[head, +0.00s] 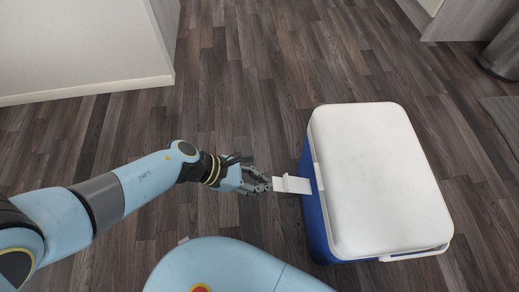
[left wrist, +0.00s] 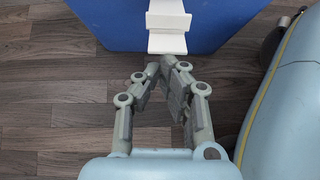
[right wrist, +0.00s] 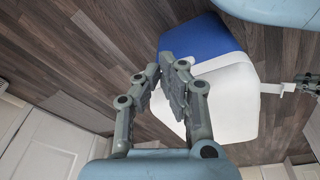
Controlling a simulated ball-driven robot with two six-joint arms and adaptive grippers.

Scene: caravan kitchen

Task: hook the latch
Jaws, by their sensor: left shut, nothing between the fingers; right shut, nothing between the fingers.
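A blue cooler (head: 312,222) with a white lid (head: 378,180) stands on the floor in the right half of the head view; the lid is down. Its white latch (head: 300,185) sticks out leftward from the cooler's left side. My left gripper (head: 268,183) is shut and empty, its fingertips right by the latch's outer end. In the left wrist view the latch (left wrist: 167,22) lies just beyond the fingertips (left wrist: 168,62); I cannot tell whether they touch. My right gripper (right wrist: 172,62) is shut and empty, and the cooler (right wrist: 205,40) appears beyond its fingers.
My own rounded light-blue body is close in front of the cooler at the bottom of the head view. A white wall (head: 85,45) stands at the upper left. A dark bin (head: 503,52) and a mat (head: 505,120) are at the right edge. Wooden floor (head: 250,85) is clear around the cooler.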

